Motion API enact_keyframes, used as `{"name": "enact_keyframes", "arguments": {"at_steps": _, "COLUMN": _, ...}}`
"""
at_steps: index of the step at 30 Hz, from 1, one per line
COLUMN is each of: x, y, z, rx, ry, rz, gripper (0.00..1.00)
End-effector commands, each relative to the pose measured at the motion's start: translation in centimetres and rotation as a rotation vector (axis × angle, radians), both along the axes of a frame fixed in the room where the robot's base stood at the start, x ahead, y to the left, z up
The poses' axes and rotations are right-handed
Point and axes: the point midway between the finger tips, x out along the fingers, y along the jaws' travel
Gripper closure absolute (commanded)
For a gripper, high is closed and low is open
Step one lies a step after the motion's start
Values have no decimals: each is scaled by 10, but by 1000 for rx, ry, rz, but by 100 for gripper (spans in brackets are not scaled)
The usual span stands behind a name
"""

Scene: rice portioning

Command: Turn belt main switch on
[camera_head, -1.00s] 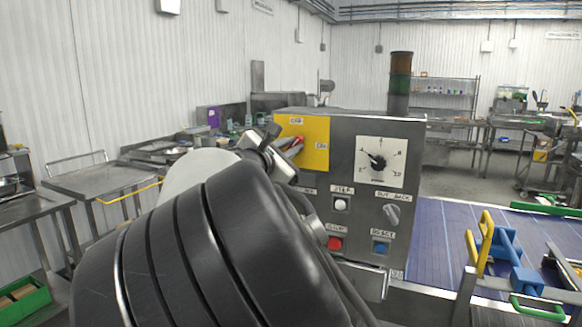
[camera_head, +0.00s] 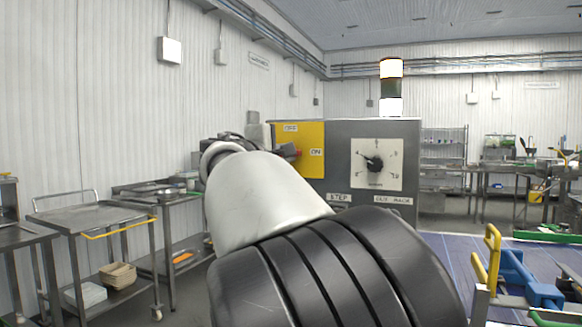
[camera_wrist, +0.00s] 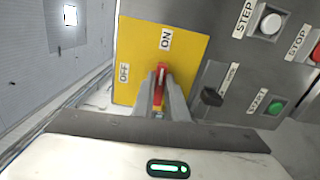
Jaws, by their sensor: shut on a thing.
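The belt main switch is a red handle (camera_wrist: 161,72) on a yellow plate (camera_wrist: 195,48) with OFF and ON labels. In the wrist view the handle lines up with the ON label (camera_wrist: 166,39), and the OFF label (camera_wrist: 124,72) lies to its left. My gripper (camera_wrist: 161,88) is shut on the red handle, one finger on each side. In the head view the yellow plate (camera_head: 312,135) is at the control box's upper left. My gripper (camera_head: 291,151) is at its left edge there, and my arm hides the lower panel.
The grey control box (camera_head: 340,140) carries a dial (camera_head: 375,162). The blue belt (camera_head: 450,262) lies to the right with a yellow-handled tool (camera_head: 486,258). Carts (camera_head: 90,222) stand at left.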

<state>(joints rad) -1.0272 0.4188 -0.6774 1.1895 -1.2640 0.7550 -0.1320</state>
Motion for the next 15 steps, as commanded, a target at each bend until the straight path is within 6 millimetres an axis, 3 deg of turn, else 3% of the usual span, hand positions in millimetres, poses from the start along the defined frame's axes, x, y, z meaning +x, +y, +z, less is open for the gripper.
{"name": "enact_keyframes", "arguments": {"at_steps": 15, "x": 0, "y": 0, "z": -1, "rx": 79, "ry": -28, "rz": -1, "gripper": 100}}
